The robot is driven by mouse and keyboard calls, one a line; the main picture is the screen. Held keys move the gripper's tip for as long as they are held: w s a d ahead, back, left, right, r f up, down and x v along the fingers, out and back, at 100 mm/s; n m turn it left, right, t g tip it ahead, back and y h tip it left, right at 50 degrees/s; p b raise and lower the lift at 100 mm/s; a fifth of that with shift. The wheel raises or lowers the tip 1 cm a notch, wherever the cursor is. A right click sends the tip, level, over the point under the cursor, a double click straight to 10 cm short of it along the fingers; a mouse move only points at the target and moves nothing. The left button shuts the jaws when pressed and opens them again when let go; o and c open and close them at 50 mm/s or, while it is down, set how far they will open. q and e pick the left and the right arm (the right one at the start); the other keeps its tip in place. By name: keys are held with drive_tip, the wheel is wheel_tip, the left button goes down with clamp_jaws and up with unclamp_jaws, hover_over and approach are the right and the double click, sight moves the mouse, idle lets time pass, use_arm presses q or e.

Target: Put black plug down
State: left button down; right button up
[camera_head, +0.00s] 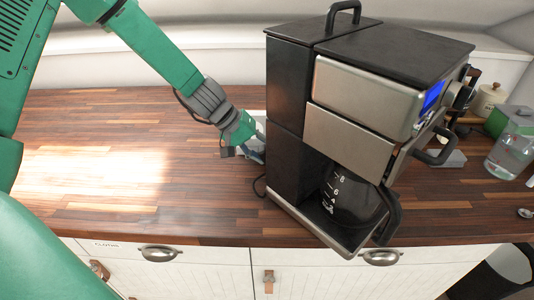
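A large black and steel coffee machine (348,142) stands on the wooden counter (110,160), with a glass jug (350,198) in it. My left gripper (254,152) reaches down from the upper left to the left rear side of the machine, low over the counter. Its fingertips are small and partly hidden by the machine, so I cannot tell whether they are open or shut. A black cord (259,187) curls on the counter at the machine's left side. I cannot make out the black plug clearly. My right gripper is not in view.
A pale box-like thing (257,118) shows behind my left gripper. A clear jug (512,150), a cream jar (489,98) and a spoon (525,213) are on the right. The counter left of the machine is clear. Drawers (160,254) run below its front edge.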

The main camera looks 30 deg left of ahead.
use_arm(q)
drive_tip(key=shift+s+a+f, duration=0.15)
drive_tip(key=shift+a+f, duration=0.35)
drive_tip(key=shift+f, duration=0.1)
drive_tip(key=c, duration=1.6)
unclamp_jaws()
drive_tip(key=shift+d, duration=0.3)
drive_tip(key=shift+w+d, duration=0.15)
drive_tip(key=shift+w, duration=0.05)
drive_tip(key=shift+a+r, duration=0.1)
drive_tip(key=shift+a, duration=0.1)
drive_tip(key=shift+d+r, duration=0.1)
drive_tip(key=shift+d, duration=0.05)
drive_tip(key=shift+r, duration=0.25)
drive_tip(key=p+v, duration=0.2)
drive_tip(key=v, duration=1)
drive_tip(key=shift+r, duration=0.4)
